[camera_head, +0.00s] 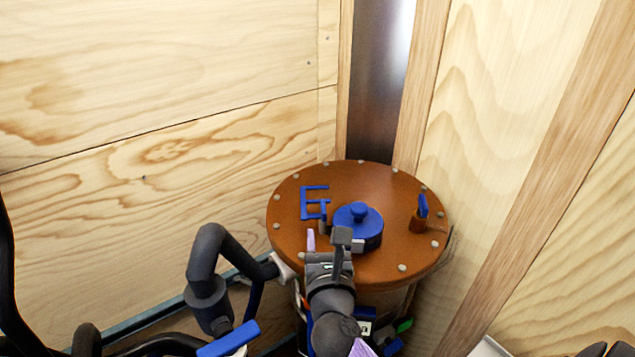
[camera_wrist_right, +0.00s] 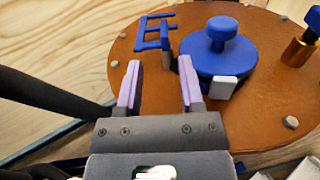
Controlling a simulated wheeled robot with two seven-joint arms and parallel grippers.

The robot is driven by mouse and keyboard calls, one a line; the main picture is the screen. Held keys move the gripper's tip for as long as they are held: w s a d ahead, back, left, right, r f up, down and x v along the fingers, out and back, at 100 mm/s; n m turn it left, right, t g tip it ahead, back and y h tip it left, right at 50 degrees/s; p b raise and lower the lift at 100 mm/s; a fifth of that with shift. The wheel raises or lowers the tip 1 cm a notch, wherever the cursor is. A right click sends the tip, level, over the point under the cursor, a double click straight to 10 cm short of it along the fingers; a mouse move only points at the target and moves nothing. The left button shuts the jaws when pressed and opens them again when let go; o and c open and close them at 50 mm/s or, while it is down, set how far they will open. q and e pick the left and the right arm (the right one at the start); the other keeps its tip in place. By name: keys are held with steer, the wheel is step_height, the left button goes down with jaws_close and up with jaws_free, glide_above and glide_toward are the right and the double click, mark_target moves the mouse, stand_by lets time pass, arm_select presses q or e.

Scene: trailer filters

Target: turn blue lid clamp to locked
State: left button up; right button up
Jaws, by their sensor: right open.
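A round orange-brown lid (camera_head: 385,185) with bolts around its rim carries a blue round cap (camera_head: 365,240) with a knob on top. A blue bracket-shaped handle (camera_head: 314,202) stands to the left of the cap; it also shows in the right wrist view (camera_wrist_right: 150,36). A small grey block (camera_wrist_right: 222,89) sits at the cap's near side. My right gripper (camera_head: 326,243) is over the near left part of the lid. In the right wrist view its pale purple fingers (camera_wrist_right: 158,75) are apart with nothing between them, short of the blue handle. My left gripper is not in view.
A small blue lever (camera_head: 422,206) on a copper-coloured post stands at the lid's right. A black bent pipe (camera_head: 212,250) and a blue lever handle (camera_head: 230,340) are at the lower left. Wooden walls (camera_head: 150,150) close in behind and at the right.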

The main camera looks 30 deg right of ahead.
mark_target(324, 215)
steer(key=shift+w+d+r, duration=0.1)
steer(key=shift+w+d, duration=0.05)
steer(key=shift+d, duration=0.15)
steer(key=x, duration=0.2)
steer(key=shift+w+d+r, duration=0.15)
steer(key=shift+d, duration=0.1)
steer(key=x, duration=0.4)
steer(key=shift+w+b, duration=0.2)
steer(key=shift+b, duration=0.15)
steer(key=shift+w+d, duration=0.2)
steer(key=shift+w, duration=0.25)
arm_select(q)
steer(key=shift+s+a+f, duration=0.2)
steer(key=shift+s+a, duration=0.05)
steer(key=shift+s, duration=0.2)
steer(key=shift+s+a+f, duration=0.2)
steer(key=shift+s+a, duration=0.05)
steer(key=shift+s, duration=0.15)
arm_select(e)
jaws_close()
